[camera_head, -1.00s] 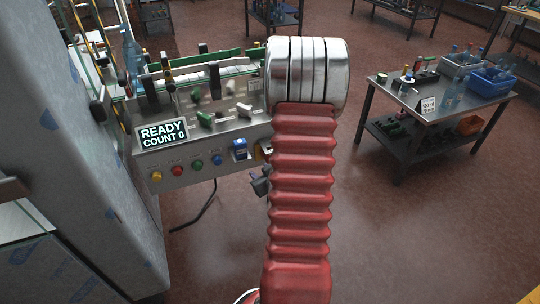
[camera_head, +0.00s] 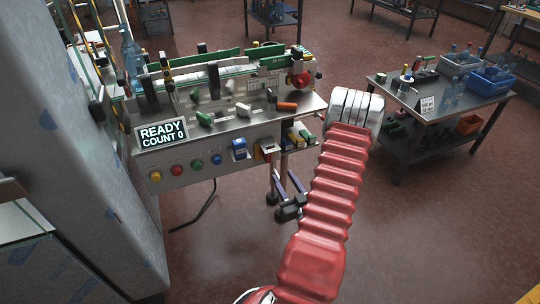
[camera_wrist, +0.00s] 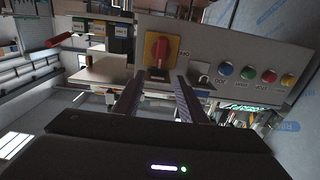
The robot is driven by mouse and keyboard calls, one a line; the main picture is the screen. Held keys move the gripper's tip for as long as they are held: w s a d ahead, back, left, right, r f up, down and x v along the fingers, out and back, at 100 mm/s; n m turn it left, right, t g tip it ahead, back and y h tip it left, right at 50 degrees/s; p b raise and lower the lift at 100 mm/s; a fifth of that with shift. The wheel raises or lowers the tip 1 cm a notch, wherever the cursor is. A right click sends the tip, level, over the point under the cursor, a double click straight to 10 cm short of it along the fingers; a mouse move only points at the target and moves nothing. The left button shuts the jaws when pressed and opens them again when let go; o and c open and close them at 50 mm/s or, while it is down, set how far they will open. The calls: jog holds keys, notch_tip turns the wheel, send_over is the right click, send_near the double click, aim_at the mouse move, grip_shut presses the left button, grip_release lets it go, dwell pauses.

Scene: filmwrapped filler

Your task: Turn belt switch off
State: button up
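A red rotary knob on a yellow plate (camera_wrist: 157,50) is on the front of the grey control panel. In the head view this switch (camera_head: 265,151) shows at the right end of the panel's front. My gripper (camera_wrist: 160,78) is open and empty, its two dark fingers apart and pointing toward the knob, one on each side of its line. In the head view my gripper (camera_head: 284,176) is below the panel's right end. Whether the fingertips touch the panel is unclear.
A display (camera_head: 162,134) reads READY COUNT 0. An orange-red handle (camera_head: 287,106) sits on the panel top. A table (camera_head: 415,110) stands right, with open floor between.

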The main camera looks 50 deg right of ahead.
aim_at(270, 155)
jog(key=x, duration=1.4)
jog(key=shift+c, duration=0.7)
jog(key=shift+r, duration=0.1)
grip_shut()
